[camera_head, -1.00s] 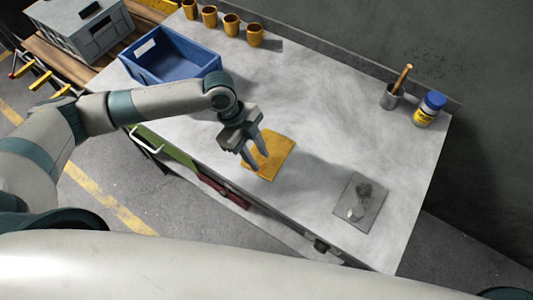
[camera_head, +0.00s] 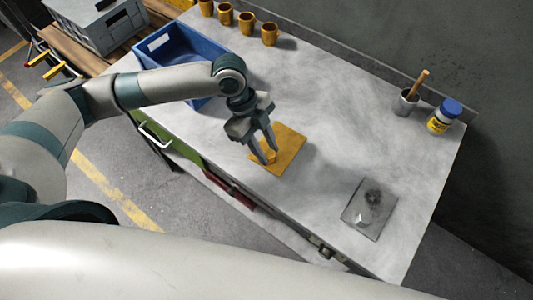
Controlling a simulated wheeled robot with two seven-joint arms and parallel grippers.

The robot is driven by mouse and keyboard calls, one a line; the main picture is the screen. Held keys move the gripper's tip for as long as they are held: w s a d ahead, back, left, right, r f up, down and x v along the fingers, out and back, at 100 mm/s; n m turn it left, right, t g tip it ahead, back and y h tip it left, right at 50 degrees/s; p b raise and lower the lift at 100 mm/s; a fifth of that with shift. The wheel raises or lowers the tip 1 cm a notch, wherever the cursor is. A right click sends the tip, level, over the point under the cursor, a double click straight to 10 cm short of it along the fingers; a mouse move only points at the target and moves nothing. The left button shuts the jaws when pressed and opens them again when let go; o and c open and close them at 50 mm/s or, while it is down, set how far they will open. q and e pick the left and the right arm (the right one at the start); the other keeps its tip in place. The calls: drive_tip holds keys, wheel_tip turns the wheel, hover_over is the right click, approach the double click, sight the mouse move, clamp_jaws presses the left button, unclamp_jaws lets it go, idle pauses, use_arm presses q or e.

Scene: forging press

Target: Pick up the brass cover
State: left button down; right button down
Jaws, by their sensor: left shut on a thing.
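My left gripper (camera_head: 268,156) points down over the orange-yellow square mat (camera_head: 290,147) near the bench's front edge. It is shut on a small brass-coloured piece, the brass cover (camera_head: 270,157), which shows between its fingertips. The piece is small and partly hidden by the fingers, and its colour blends with the mat. I cannot tell whether it touches the mat. My right gripper is not in view.
A blue crate (camera_head: 146,53) stands at the left of the light bench. Several brass cups (camera_head: 247,22) line the back edge. A grey pot with a brush (camera_head: 406,101) and a blue-lidded jar (camera_head: 445,115) stand at right. A grey plate (camera_head: 356,210) lies front right.

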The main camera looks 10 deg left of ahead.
use_arm(q)
drive_tip(key=s+d+r+b, duration=0.2)
drive_tip(key=s+r, duration=0.5)
drive_tip(key=s, duration=0.4)
drive_tip(key=shift+d+r, duration=0.3)
drive_tip(key=shift+d, duration=0.45)
